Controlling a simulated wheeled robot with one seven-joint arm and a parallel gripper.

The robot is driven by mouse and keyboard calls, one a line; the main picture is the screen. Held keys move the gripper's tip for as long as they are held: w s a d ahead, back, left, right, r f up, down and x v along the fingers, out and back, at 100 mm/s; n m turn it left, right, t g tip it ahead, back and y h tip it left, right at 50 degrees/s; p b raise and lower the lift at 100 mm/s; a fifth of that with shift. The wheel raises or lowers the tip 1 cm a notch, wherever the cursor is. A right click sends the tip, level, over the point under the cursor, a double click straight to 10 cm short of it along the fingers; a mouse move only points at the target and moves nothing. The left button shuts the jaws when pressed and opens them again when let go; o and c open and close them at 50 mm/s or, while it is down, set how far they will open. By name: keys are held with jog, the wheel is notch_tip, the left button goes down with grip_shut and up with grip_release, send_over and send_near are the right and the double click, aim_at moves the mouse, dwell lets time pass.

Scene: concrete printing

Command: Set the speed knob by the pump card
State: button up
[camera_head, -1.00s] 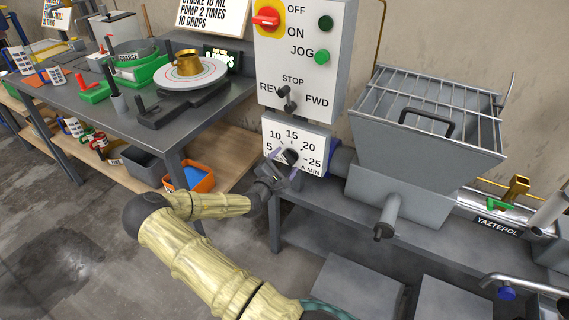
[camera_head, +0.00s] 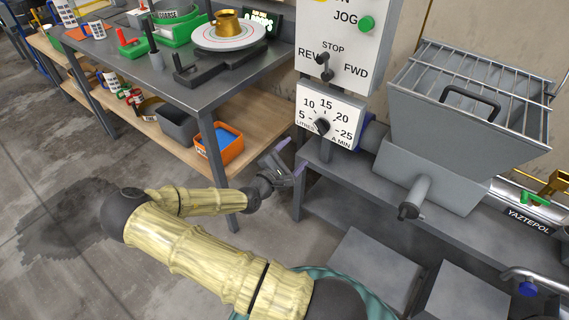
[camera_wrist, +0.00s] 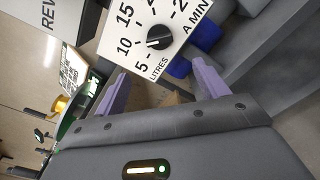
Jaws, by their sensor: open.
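The speed knob (camera_head: 322,126) is a small dark knob on a white dial plate (camera_head: 345,143) marked 5 to 25 litres a min. The wrist view shows the knob (camera_wrist: 159,37) closer; its pale mark seems to point toward the 10 side, but is too small to read exactly. My gripper (camera_head: 289,158) is open and empty, below and left of the dial, apart from the knob. In the wrist view the purple fingers of my gripper (camera_wrist: 160,72) stand apart, with the knob beyond them. I cannot identify the pump card in the current views.
Above the dial is a control box (camera_head: 345,48) with a REV/STOP/FWD lever (camera_head: 325,68) and green JOG button. A grey hopper (camera_head: 465,125) with a grate stands to the right. A workbench (camera_head: 215,98) with tools is at left. Space between bench and pump stand is open.

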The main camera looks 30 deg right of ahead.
jog(key=v, duration=0.4)
jog(key=shift+a, duration=0.15)
jog(key=shift+f, duration=0.1)
